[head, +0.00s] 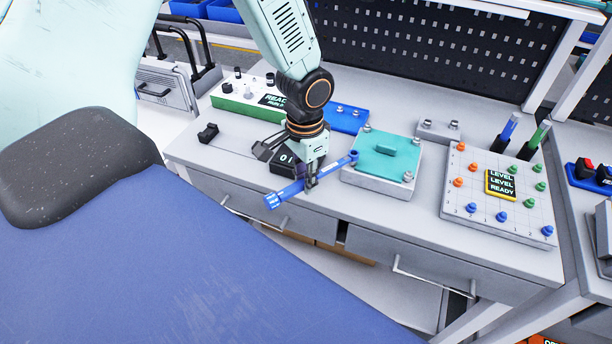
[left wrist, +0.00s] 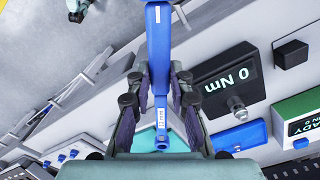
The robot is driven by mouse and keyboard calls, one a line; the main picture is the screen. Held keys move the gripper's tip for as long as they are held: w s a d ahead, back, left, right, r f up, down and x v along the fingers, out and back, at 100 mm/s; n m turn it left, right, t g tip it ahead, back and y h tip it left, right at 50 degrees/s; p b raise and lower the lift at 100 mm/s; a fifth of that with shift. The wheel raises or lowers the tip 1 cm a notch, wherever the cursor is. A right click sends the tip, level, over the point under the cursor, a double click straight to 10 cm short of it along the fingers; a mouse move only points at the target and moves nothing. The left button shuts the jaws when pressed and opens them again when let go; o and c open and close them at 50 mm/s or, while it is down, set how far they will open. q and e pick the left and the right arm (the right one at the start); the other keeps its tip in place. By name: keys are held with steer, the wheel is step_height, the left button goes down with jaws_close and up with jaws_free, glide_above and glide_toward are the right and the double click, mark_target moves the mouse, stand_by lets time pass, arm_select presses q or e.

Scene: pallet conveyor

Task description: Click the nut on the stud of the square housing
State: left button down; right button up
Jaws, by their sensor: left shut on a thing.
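My left gripper (head: 310,184) is shut on a blue wrench (head: 285,197), gripping it partway along its shaft. The wrench lies level, handle toward the bench's front edge and round head to the right. The square housing (head: 380,182) is a grey block with a teal top and metal studs or nuts near its corners. The wrench head is at its front left corner; I cannot tell whether it sits on a stud, and that corner is hidden. In the left wrist view the wrench (left wrist: 158,45) runs between the fingers, its head over the teal part (left wrist: 147,138).
A black box (left wrist: 228,78) reading 0 Nm stands beside the gripper. Behind are a green-and-white box (head: 235,105) and a blue block (head: 347,118) with studs. A board (head: 470,205) with several coloured knobs stands to the right. A small black holder (head: 208,133) sits at left.

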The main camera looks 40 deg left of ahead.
arm_select(q)
steer(key=shift+w+a+m+p, duration=0.25)
steer(key=shift+a+m+p, duration=0.15)
steer(key=shift+a+p, duration=0.05)
stand_by(0.6)
steer(key=shift+s+d, duration=0.15)
steer(key=shift+d, duration=0.1)
stand_by(0.4)
steer(key=shift+r+p, duration=0.2)
steer(key=shift+p, duration=0.2)
